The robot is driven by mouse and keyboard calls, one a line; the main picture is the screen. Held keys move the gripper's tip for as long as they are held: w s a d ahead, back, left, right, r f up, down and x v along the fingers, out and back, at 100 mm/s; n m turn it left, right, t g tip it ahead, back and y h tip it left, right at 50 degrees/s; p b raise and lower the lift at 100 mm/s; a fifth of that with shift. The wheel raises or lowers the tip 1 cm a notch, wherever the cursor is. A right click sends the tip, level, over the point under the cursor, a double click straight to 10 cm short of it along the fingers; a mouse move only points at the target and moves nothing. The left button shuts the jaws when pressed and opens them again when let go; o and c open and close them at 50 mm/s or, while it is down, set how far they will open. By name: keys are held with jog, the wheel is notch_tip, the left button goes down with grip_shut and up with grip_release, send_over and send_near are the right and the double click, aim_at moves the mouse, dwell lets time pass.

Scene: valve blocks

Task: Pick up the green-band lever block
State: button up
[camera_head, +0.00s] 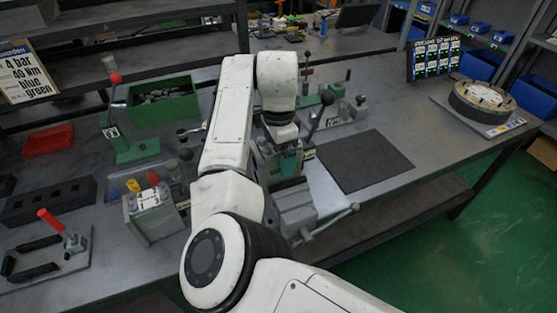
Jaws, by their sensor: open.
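My gripper (284,133) points down over the middle of the bench, just above a grey block (269,168) with a teal-green patch (290,162) on its front. This may be the green-band lever block, but the arm covers much of it. A dark lever with a round knob (327,97) rises just right of my gripper; its base is partly hidden. My gripper is open; its fingertips are small and hard to make out, and I cannot tell whether they touch the block.
A grey vise (296,212) with a long handle stands in front. A dark mat (363,160) lies to the right on mostly clear bench. A green bin (163,103), a red-knobbed green lever stand (131,146) and a grey block with coloured caps (152,212) are left.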

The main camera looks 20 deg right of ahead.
jog(key=shift+f, duration=0.5)
grip_shut()
jog(key=shift+r, duration=0.2)
dwell(0.6)
